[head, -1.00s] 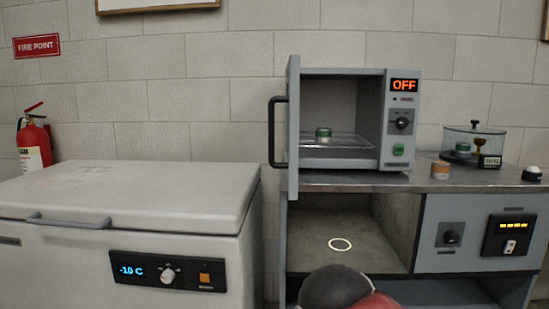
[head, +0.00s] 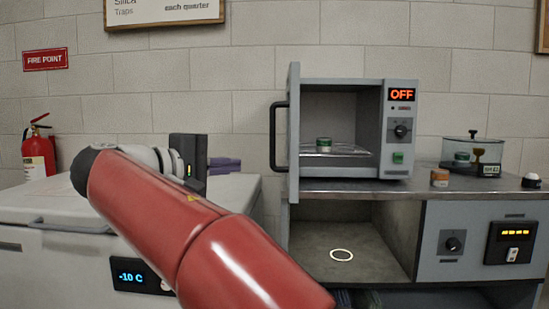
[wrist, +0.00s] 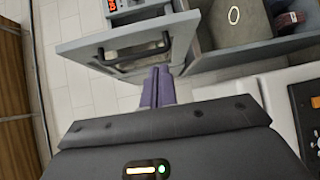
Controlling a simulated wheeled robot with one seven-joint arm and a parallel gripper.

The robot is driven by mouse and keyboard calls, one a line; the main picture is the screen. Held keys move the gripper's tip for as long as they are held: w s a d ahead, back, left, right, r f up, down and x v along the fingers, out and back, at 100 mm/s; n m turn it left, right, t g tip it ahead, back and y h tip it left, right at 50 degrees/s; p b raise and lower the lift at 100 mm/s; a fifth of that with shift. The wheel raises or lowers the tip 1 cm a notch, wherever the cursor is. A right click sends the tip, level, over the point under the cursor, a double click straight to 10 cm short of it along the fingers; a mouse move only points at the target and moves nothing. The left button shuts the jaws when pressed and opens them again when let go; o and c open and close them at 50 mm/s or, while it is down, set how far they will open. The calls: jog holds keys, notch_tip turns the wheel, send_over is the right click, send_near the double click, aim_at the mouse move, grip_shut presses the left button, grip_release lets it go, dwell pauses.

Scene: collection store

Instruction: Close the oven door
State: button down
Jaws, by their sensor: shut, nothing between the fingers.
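The grey oven (head: 397,160) stands on the metal counter, its display reading OFF. Its door (head: 293,150) stands wide open at the left side, seen edge-on, with a black handle (head: 275,137) on its left face. Inside, a green-lidded jar (head: 323,144) sits on a clear tray. My gripper (head: 238,164) is shut and empty, its purple fingers left of the door and a little below the handle's middle in the picture. In the wrist view the shut fingers (wrist: 157,72) appear near the door (wrist: 85,44) and its handle (wrist: 130,57); I cannot tell whether they touch.
A white chest freezer (head: 50,215) lies below my arm at the left. A fire extinguisher (head: 38,155) stands behind it. On the counter right of the oven are an orange jar (head: 439,178) and a clear desiccator (head: 474,155). An open compartment (head: 370,240) is below the oven.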

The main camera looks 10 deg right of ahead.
jog(key=a+r+h, duration=0.1)
jog(key=a+r, duration=0.1)
jog(key=a, duration=0.1)
send_near(275, 151)
jog(key=shift+m, duration=0.4)
jog(key=x, duration=0.5)
jog(key=shift+w+r, duration=0.25)
jog(key=shift+r, duration=0.05)
jog(key=shift+s+d+b, duration=0.2)
jog(key=shift+s+d, duration=0.1)
jog(key=shift+d, duration=0.6)
jog(key=shift+s+d+b, duration=0.2)
jog(key=shift+s+d, duration=0.1)
jog(key=shift+d, duration=0.55)
